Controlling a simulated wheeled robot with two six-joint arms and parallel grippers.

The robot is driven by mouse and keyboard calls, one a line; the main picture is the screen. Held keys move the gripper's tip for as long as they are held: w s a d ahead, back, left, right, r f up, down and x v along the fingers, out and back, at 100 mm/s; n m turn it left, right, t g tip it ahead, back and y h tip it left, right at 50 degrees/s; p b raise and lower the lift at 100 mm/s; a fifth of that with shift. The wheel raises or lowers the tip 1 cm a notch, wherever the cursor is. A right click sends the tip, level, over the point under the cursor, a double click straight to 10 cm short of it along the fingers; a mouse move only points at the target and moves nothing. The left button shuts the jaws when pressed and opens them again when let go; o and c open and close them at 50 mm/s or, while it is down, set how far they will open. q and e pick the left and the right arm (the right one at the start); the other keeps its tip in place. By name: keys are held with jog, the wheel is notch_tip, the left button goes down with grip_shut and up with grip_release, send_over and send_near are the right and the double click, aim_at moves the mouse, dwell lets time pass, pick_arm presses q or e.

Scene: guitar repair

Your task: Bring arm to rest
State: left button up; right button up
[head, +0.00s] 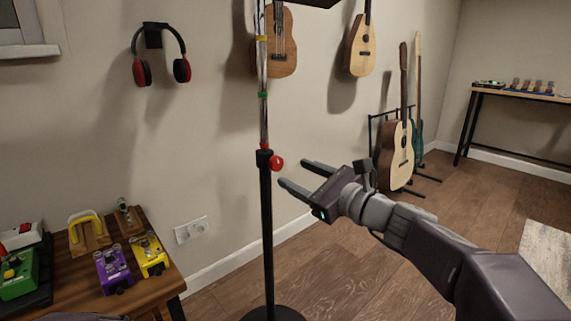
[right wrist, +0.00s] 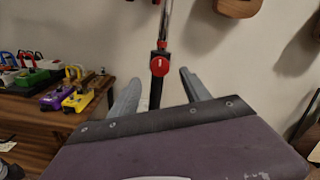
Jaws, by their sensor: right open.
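My right gripper (head: 306,178) reaches in from the right of the head view, its two fingers apart and nothing between them. It is just right of a black stand pole (head: 266,220) with a red knob (head: 277,163). In the right wrist view the open fingers (right wrist: 158,92) point toward the pole, and the red knob (right wrist: 160,66) shows between them. The fingers look apart from the knob. My left gripper does not show in either view.
A wooden table (head: 165,268) at lower left holds a purple pedal (head: 113,268), a yellow pedal (head: 149,255) and a green one (head: 18,273). Headphones (head: 143,72) and guitars hang on the wall. Guitars (head: 396,152) stand behind my right arm. A bench (head: 520,93) stands far right.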

notch_tip(320, 180, up, 3)
jog(key=s+a+g+p, duration=0.1)
jog(key=s+p, duration=0.2)
jog(key=p, duration=0.3)
jog(key=s+a+f+n+g+h+p, duration=0.1)
jog(key=s+a+f+n+g+p, duration=0.15)
jog(key=s+f+n+g, duration=0.4)
jog(key=s+a+f+n+g+h+p, duration=0.1)
jog(key=s+f+g+p, duration=0.2)
jog(key=f, duration=0.6)
jog(key=s+d+f+n+g+h+p, duration=0.3)
jog(key=s+d+f+n+h, duration=0.5)
jog(key=s+d+f+n, duration=0.6)
jog(key=w+r+n+p, duration=0.3)
jog(key=r+p, duration=3.4)
jog(key=r, duration=0.3)
jog(key=shift+w+a+r+p, duration=0.2)
jog(key=shift+r+p, duration=0.05)
jog(key=shift+p, duration=0.15)
